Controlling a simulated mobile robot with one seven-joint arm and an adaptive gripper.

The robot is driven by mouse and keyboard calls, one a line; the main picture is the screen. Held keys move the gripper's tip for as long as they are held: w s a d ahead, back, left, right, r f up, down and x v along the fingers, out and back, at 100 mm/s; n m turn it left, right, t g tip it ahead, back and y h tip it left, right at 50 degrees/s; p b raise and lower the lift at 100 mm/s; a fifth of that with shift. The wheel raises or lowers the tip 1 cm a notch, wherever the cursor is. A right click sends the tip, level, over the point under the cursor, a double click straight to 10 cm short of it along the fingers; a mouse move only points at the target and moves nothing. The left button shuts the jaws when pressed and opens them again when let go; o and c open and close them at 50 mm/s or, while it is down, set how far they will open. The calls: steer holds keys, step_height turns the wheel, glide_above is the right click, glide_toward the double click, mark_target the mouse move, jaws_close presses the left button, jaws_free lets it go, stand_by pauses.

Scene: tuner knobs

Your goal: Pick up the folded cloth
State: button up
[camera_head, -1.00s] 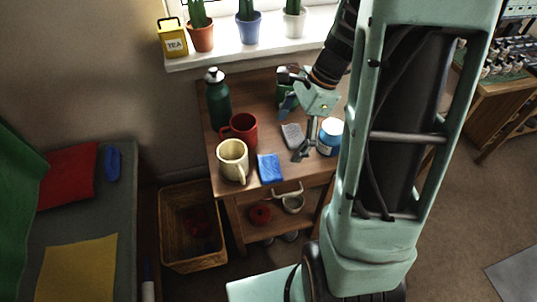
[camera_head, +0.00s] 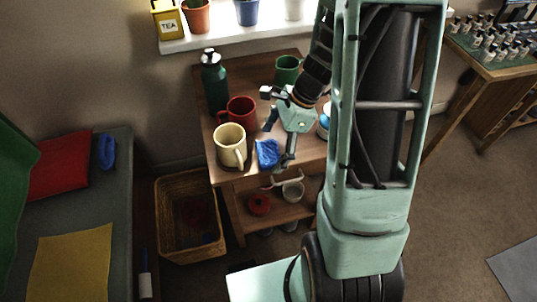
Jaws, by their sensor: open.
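The folded cloth (camera_head: 266,154) is a small blue pad lying near the front edge of the small wooden table, right of a cream mug. My gripper (camera_head: 279,139) is over the table at the cloth's right. Its jaws are open and empty, with one finger reaching down along the cloth's right edge and the other further back, near the red mug. The finger overlaps part of the cloth in the picture; I cannot tell whether they touch.
The cream mug (camera_head: 230,146) stands close left of the cloth, with the red mug (camera_head: 240,112) behind it. A green bottle (camera_head: 214,82) and a green mug (camera_head: 288,69) stand further back. A blue-and-white container (camera_head: 324,122) is partly hidden by my arm.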

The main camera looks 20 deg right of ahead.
steer(key=shift+f, duration=0.15)
steer(key=shift+c, duration=0.2)
steer(key=c, duration=1.1)
steer(key=shift+r, duration=0.45)
step_height(320, 180, up, 2)
steer(key=shift+r+p, duration=0.15)
steer(key=shift+p, duration=0.5)
steer(key=shift+s+d+r+p, duration=0.6)
steer(key=shift+s+r, duration=1.05)
steer(key=shift+s, duration=0.65)
steer(key=shift+s+d+r+p, duration=0.45)
steer(key=shift+s+r+p, duration=0.25)
steer(key=shift+s+r, duration=1.25)
steer(key=shift+s+d+r+p, duration=0.6)
steer(key=shift+s+r, duration=0.7)
steer(key=shift+s, duration=1.3)
steer(key=shift+a, duration=0.1)
